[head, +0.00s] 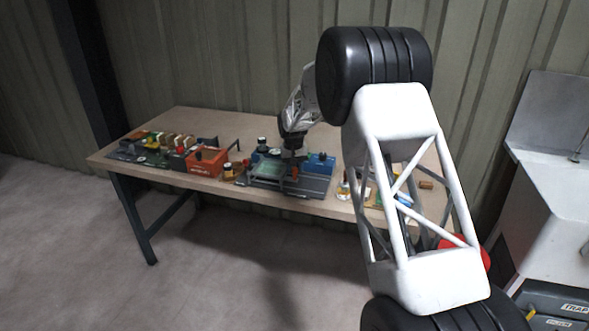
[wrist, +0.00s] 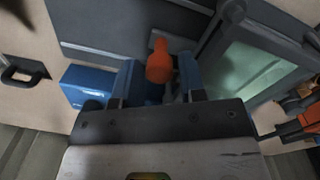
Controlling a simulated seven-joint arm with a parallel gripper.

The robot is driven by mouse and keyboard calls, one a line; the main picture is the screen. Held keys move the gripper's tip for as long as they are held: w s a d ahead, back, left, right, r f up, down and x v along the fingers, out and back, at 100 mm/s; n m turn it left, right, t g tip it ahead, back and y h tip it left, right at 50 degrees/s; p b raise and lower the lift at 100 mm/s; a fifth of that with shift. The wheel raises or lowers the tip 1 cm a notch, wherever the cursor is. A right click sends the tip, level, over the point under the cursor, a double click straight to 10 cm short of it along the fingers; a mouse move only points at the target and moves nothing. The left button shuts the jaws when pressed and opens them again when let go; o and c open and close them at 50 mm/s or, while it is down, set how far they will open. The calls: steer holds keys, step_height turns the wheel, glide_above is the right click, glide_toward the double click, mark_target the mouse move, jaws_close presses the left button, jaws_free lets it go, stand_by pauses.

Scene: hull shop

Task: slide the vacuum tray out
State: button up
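No part is clearly marked as the vacuum tray, so I cannot tell which piece it is. A dark grey flat unit (head: 312,186) with a greenish window (head: 268,170) lies near the table's front edge; the window also shows at right in the wrist view (wrist: 245,80). My gripper (head: 292,160) is low over this unit. In the wrist view my gripper (wrist: 160,82) has its two fingers apart, on either side of an orange knob (wrist: 159,62). A gap shows beside the knob, and contact cannot be made out. The fingertips' far ends are partly hidden.
A blue block (head: 322,161) stands right of my gripper. An orange-red box (head: 206,161) and several small parts crowd the left of the table (head: 190,120). A light cabinet (head: 550,190) with labelled dark drawers stands at far right. The table's back strip is clear.

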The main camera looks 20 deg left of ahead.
steer(key=shift+f, duration=0.2)
jaws_close()
steer(key=d, duration=1.2)
steer(key=shift+d, duration=0.2)
jaws_free()
steer(key=shift+r, duration=0.1)
step_height(320, 180, up, 8)
steer(key=shift+a+f, duration=0.15)
steer(key=shift+f, duration=0.05)
stand_by(0.3)
steer(key=shift+s, duration=0.1)
